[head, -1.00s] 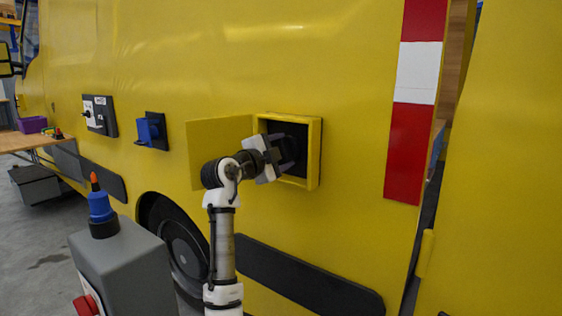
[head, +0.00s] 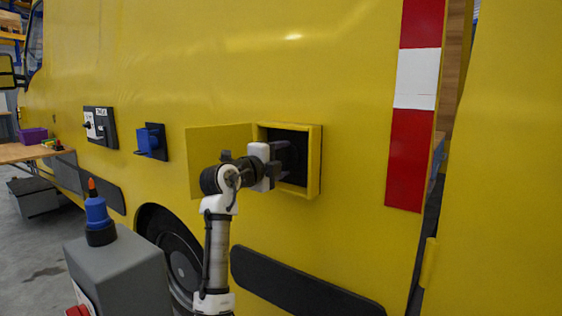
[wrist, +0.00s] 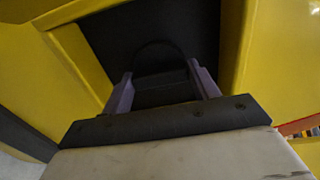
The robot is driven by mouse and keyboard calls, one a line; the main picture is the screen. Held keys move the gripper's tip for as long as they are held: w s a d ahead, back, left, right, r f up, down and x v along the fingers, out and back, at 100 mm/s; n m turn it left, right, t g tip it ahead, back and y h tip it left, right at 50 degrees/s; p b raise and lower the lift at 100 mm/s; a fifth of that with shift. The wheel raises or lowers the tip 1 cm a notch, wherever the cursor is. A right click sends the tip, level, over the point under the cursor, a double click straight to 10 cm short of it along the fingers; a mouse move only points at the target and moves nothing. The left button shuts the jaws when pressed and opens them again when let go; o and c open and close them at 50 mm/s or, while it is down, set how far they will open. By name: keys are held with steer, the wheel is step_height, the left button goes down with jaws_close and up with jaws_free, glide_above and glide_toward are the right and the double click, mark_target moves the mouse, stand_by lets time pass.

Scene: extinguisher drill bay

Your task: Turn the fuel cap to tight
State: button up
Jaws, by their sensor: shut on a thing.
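The fuel cap (wrist: 160,58) is a dark round shape inside the recessed black fuel box (head: 318,160) on the yellow vehicle side. In the wrist view my gripper (wrist: 162,82) reaches into the box with its two fingers on either side of the cap's dark grip, and it is shut on it. In the head view my gripper (head: 284,160) is at the box opening and hides most of the cap. Any tight or loose marking is too dark to see.
The yellow box door (head: 215,145) stands open to the left, close to my wrist. A blue socket (head: 150,141) and a grey switch panel (head: 100,126) are on the vehicle farther left. A grey pedestal (head: 118,280) with a blue-and-orange piece stands at the lower left.

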steer(key=o, duration=1)
steer(key=b+v, duration=0.1)
steer(key=v, duration=1.2)
steer(key=shift+s+a, duration=0.25)
steer(key=shift+s, duration=0.1)
